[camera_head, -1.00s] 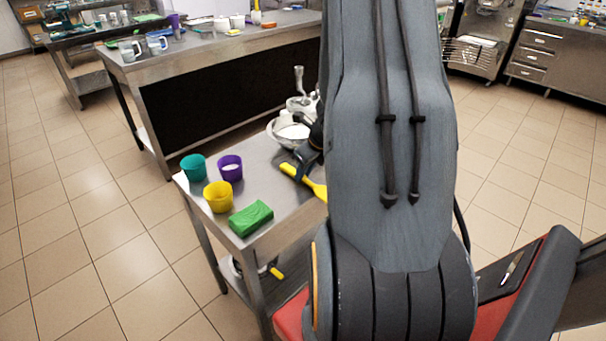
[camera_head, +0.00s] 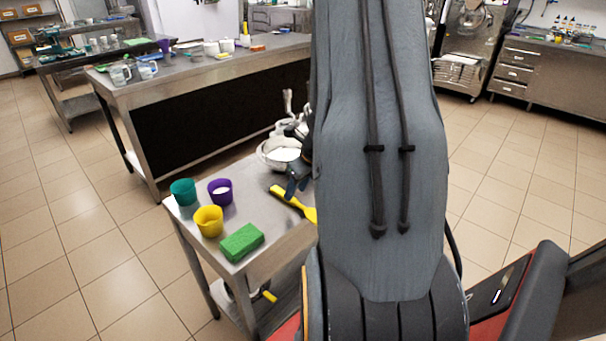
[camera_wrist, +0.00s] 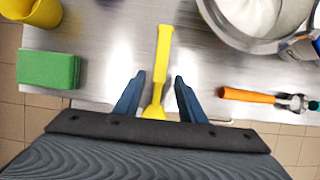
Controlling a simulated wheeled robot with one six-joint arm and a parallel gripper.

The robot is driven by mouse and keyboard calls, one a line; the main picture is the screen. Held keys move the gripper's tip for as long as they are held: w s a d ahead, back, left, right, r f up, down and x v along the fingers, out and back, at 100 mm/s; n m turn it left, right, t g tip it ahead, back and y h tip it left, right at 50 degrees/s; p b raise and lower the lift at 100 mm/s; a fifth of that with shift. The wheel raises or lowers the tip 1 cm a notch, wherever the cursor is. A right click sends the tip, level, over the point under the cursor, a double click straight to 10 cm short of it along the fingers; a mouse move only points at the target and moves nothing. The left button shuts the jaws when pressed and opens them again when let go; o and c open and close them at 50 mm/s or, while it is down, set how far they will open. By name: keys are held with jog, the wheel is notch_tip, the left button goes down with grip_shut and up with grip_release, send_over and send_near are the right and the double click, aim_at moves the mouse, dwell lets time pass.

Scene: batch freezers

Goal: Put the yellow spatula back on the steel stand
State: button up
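The yellow spatula (camera_head: 291,202) lies on the steel stand (camera_head: 252,202), a small table with a lower shelf. In the wrist view, its handle (camera_wrist: 162,55) points away from me and its wider end (camera_wrist: 154,112) sits near the stand's edge. My gripper (camera_wrist: 159,78) is open, with its two blue fingers on either side of the spatula. Metal shows between the spatula and each finger. In the head view my gripper (camera_head: 297,182) is small and dark beside the handle, and my arm hides part of the stand.
Yellow (camera_head: 209,221), teal (camera_head: 183,191) and purple (camera_head: 220,191) cups and a green sponge (camera_head: 242,242) stand left of the spatula. A steel bowl (camera_wrist: 250,25) and an orange-handled tool (camera_wrist: 250,96) are to its right in the wrist view. A long counter (camera_head: 230,62) stands behind.

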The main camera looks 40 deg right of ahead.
aim_at(305, 207)
jog(key=p+v, duration=0.2)
jog(key=v, duration=0.7)
jog(key=s+a+r+n+g, duration=0.1)
jog(key=s+a+r+n, duration=0.1)
jog(key=a+n, duration=0.7)
jog(key=s+a+r+n+g, duration=0.1)
jog(key=s+a+r+n, duration=0.1)
jog(key=a+n, duration=0.8)
jog(key=s+a+r+n, duration=0.2)
jog(key=a+n, duration=0.8)
jog(key=n, duration=0.6)
jog(key=shift+g, duration=0.4)
jog(key=shift+f, duration=0.1)
jog(key=shift+f+b, duration=1.1)
jog(key=shift+f, duration=0.05)
